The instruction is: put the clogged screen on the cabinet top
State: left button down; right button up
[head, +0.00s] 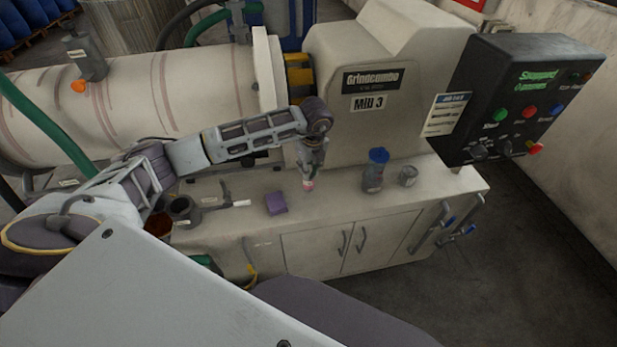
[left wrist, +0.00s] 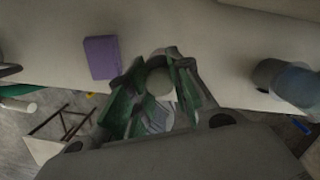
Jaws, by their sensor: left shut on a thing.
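My left gripper (head: 311,165) points down over the cabinet top (head: 340,205), between a purple block and a blue-lidded jar. Its green-padded fingers (left wrist: 158,95) are shut on a small pale round piece, which I take to be the clogged screen (left wrist: 160,82). In the head view only a small pinkish end of the screen (head: 308,185) shows below the fingers. It is at or just above the cabinet top; I cannot tell whether it touches. The fingers hide most of it. My right gripper is not in view.
The purple block (head: 276,203) lies left of the gripper; the blue-lidded jar (head: 373,172) and a grey cup (head: 407,176) stand right. A dark pot (head: 184,211) stands farther left. The mill housing (head: 375,100) rises behind. Bare top lies between block and jar.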

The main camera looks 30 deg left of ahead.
aim_at(308, 186)
pick_arm(q)
notch_tip(308, 186, down, 4)
jog(key=shift+f+p, duration=0.15)
jog(key=shift+p, duration=0.25)
jog(key=shift+f, duration=0.15)
jog(key=shift+f, duration=0.2)
jog(key=c, duration=1.3)
grip_release()
jog(key=shift+r, duration=0.25)
